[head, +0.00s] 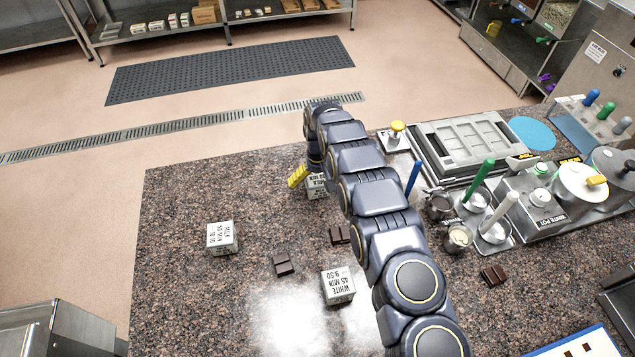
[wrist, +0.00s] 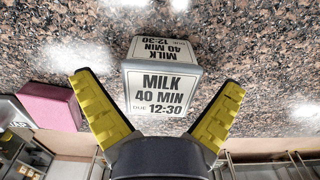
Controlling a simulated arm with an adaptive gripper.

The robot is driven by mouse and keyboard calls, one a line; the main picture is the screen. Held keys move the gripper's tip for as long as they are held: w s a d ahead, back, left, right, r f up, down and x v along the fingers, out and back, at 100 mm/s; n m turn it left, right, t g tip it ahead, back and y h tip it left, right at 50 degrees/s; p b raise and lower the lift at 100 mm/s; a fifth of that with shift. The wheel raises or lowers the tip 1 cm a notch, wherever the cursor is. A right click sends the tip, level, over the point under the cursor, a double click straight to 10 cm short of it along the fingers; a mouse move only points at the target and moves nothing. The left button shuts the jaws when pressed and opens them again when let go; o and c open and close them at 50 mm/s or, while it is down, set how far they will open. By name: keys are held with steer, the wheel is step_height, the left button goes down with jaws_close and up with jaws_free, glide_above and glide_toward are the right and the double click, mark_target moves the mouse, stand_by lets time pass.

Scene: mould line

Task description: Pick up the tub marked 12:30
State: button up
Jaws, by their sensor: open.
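The tub marked 12:30 (wrist: 165,92) shows in the wrist view, with a white label reading "MILK 40 MIN DUE 12:30". It stands on the speckled counter between the spread yellow fingers of my gripper (wrist: 160,115), which is open, with gaps on both sides of the tub. In the head view the same tub (head: 317,188) is partly hidden behind my arm and a yellow finger of my gripper (head: 302,178). Two other tubs stand on the counter: one marked 10:10 (head: 222,238) at the left and one marked 9:50 (head: 338,286) nearer the front.
Chocolate pieces (head: 283,265) lie on the granite counter (head: 185,200). To the right of my arm are a metal mould tray (head: 465,143), small pots with coloured handles and the white pot (head: 582,185). A pink block (wrist: 50,105) shows left in the wrist view. The counter's left part is mostly clear.

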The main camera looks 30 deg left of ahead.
steer(key=shift+f, duration=0.45)
steer(key=c, duration=1.2)
steer(key=shift+o, duration=0.2)
steer(key=shift+r, duration=0.2)
